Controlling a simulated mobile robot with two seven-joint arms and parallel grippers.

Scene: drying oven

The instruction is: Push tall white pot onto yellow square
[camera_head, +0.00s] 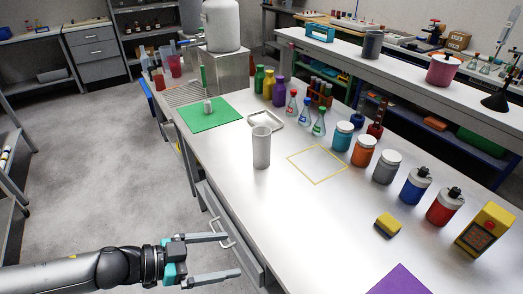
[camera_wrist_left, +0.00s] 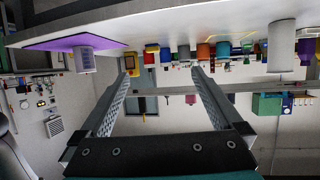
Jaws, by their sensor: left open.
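The tall white pot (camera_head: 261,148) stands upright on the bench, left of the yellow square (camera_head: 318,179) and apart from it. The yellow square is a thin outline on the bench top, with nothing inside it. In the left wrist view, which is upside down, the pot (camera_wrist_left: 282,45) shows at the upper right. My left gripper (camera_head: 234,254) is open and empty beside the bench's front edge, well short of the pot. Its two spread fingers (camera_wrist_left: 160,72) also show in the left wrist view. My right gripper is not in view.
Jars and bottles stand in a row behind and right of the square, including a teal jar (camera_head: 342,137) and an orange jar (camera_head: 363,151). A metal tray (camera_head: 250,121) lies behind the pot. A yellow block (camera_head: 387,225) stands nearer. The bench between pot and square is clear.

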